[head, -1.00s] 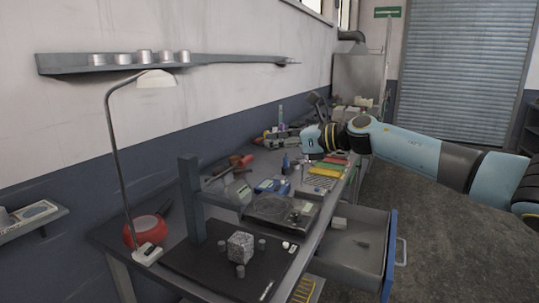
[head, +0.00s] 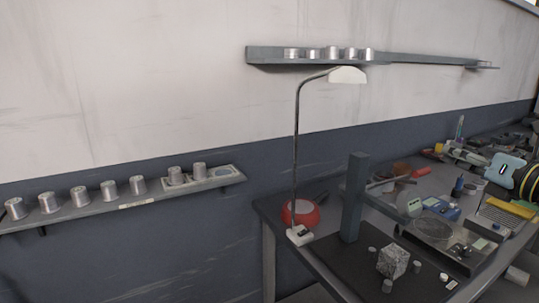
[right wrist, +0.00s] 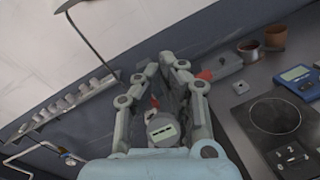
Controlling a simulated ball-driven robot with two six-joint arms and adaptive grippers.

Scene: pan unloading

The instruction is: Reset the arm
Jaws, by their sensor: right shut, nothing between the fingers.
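My right gripper (head: 465,155) is at the right edge of the head view, above the far part of the workbench. In the right wrist view its fingers (right wrist: 173,66) come together at the tips and hold nothing. The light blue wrist part shows behind them. A red pan (head: 300,213) with a dark handle sits on the near left corner of the workbench, by the lamp foot, apart from the gripper. My left gripper is not in view.
The workbench carries a lamp (head: 297,150), a grey post (head: 355,195), a speckled cube (head: 392,261), a dark round plate (right wrist: 275,116) and a blue meter (right wrist: 298,80). A wall shelf (head: 100,211) with several metal cylinders is at left. A higher shelf (head: 420,58) holds more.

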